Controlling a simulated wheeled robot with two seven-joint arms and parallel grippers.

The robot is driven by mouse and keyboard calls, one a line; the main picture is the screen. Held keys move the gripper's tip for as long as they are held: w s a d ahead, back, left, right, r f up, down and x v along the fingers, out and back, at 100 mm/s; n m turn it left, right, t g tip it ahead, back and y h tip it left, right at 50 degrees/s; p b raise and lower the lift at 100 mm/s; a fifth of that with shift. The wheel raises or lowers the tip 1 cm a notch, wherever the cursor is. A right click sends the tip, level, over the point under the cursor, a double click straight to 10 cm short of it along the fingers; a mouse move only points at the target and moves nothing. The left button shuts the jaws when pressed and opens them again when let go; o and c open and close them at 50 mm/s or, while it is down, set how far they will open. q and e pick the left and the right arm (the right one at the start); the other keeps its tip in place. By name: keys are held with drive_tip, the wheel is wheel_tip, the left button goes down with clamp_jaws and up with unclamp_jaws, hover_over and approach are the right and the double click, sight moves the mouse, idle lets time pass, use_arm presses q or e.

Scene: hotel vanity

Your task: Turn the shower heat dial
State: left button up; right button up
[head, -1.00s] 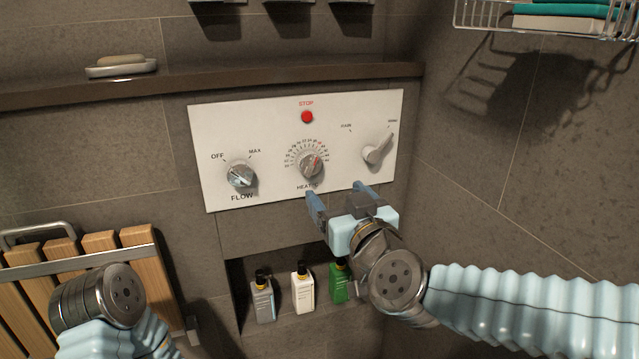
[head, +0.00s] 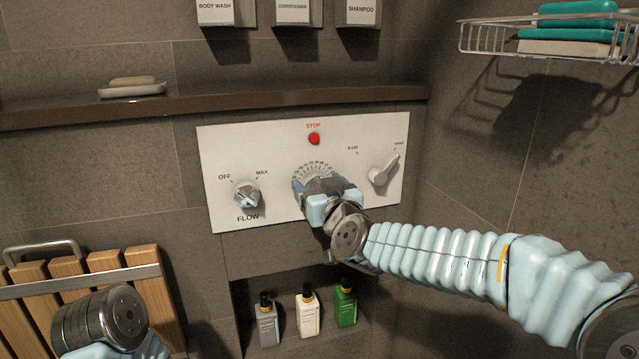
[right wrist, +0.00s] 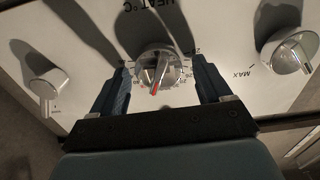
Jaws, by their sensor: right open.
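The shower heat dial is a round metal knob with a red pointer, seen between my fingers in the right wrist view (right wrist: 157,70). In the right wrist view my right gripper (right wrist: 160,85) is open, one finger on each side of the dial, with a visible gap on both sides. The white control panel (head: 280,150) bears the dial. My left gripper is not in view; only part of my left arm shows at the lower left.
The flow knob (head: 246,195) is left of the dial, a lever knob (head: 384,171) right, and the red stop button (head: 314,139) above. A shelf (head: 230,102) runs over the panel. Bottles, including a white one (head: 308,313), stand in the niche below. A wooden slatted seat (head: 70,268) is at left.

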drive_tip(key=shift+c, duration=0.2)
drive_tip(key=c, duration=1)
drive_tip(key=shift+f+m, duration=0.1)
drive_tip(key=shift+m, duration=0.4)
drive_tip(key=shift+d+m+b, duration=0.1)
drive_tip(key=shift+m+b, duration=0.3)
drive_tip(key=shift+m, duration=0.4)
drive_tip(key=o, duration=1)
drive_tip(key=shift+o, duration=0.2)
drive_tip(key=v, duration=1.4)
drive_tip(key=shift+r+p, duration=0.25)
drive_tip(key=shift+p, duration=0.1)
